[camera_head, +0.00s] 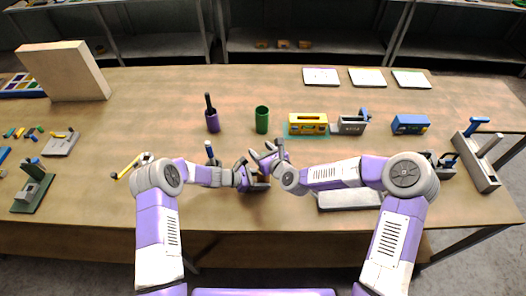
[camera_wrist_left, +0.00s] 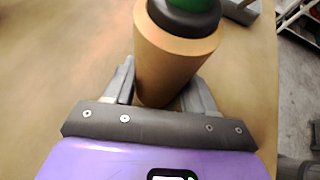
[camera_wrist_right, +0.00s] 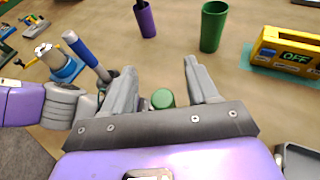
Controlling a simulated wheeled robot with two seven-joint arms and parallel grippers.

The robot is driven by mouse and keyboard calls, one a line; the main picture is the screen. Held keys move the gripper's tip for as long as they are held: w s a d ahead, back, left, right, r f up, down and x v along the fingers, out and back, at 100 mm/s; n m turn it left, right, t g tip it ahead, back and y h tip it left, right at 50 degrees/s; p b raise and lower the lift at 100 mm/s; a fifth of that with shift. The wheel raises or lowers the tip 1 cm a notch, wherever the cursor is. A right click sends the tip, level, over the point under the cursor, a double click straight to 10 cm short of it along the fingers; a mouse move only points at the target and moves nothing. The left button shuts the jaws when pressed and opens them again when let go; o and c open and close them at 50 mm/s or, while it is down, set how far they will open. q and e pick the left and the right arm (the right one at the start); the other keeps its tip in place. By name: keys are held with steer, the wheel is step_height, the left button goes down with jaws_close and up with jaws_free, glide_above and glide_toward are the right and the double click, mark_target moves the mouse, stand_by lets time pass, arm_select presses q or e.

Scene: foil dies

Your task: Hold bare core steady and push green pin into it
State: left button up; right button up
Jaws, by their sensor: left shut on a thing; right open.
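The core (camera_wrist_left: 172,62) is a tan, bare cylinder standing upright in the left wrist view. My left gripper (camera_wrist_left: 160,80) is shut on its sides; it is the lower gripper in the head view (camera_head: 262,180). A dark collar (camera_wrist_left: 188,17) and the green pin (camera_wrist_left: 190,3) sit on the core's top; how deep the pin sits is unclear. In the right wrist view the pin's round green end (camera_wrist_right: 163,98) shows between the fingers of my right gripper (camera_wrist_right: 160,68). That gripper is open, above the core, and not closed on the pin.
A purple cup (camera_head: 212,122) holding a dark tool and a green cup (camera_head: 262,120) stand behind the grippers. A yellow box (camera_wrist_right: 283,48) reading OFF sits on a teal mat to the right. A blue-handled tool (camera_wrist_right: 85,55) stands close to the left. Table between is clear.

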steer(key=v, duration=1.2)
steer(key=shift+r, duration=0.1)
steer(key=shift+r, duration=3)
arm_select(q)
steer(key=o, duration=0.9)
